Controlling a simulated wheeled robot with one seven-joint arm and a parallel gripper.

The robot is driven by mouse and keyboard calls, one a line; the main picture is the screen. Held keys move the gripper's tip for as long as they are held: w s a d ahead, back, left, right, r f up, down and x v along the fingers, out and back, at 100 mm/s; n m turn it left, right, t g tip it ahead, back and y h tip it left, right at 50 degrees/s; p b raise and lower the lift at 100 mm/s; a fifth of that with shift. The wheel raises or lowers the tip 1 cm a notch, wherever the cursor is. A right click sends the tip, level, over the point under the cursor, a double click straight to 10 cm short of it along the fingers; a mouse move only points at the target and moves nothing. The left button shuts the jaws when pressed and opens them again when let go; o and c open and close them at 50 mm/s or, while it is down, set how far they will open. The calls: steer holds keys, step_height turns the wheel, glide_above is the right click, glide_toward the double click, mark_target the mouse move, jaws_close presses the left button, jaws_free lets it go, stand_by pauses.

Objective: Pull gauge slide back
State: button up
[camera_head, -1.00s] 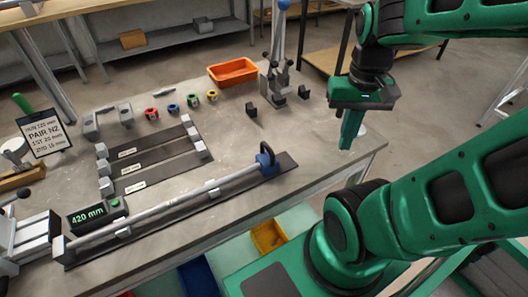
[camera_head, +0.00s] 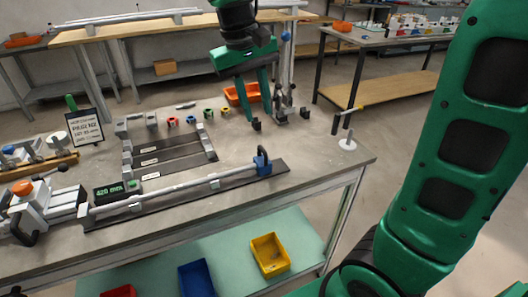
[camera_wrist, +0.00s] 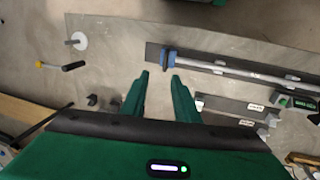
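The gauge (camera_head: 180,195) is a long dark base with a grey bar along the front of the bench. Its blue slide (camera_head: 262,161), with a dark upright handle, sits near the bar's right end. The green-lit display (camera_head: 108,190) at the left end appears to read 420 mm. My gripper (camera_head: 257,110) is open and empty, fingers pointing down, above the bench behind the slide. In the wrist view, the blue slide (camera_wrist: 168,60) lies just beyond the two fingertips (camera_wrist: 160,78), apart from them.
Dark slotted plates (camera_head: 170,150) lie behind the gauge, with several coloured rings (camera_head: 190,120) beyond. An orange bin (camera_head: 240,93) and a grey clamp stand (camera_head: 284,105) are near the gripper. A white disc with a post (camera_head: 347,143) stands at the right corner. The bench between it and the slide is clear.

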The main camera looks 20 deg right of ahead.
mark_target(262, 148)
steer(key=f, duration=1)
steer(key=shift+s+d+f, duration=0.1)
steer(key=shift+d+f, duration=0.15)
steer(key=shift+d, duration=0.15)
steer(key=shift+c, duration=0.7)
jaws_close()
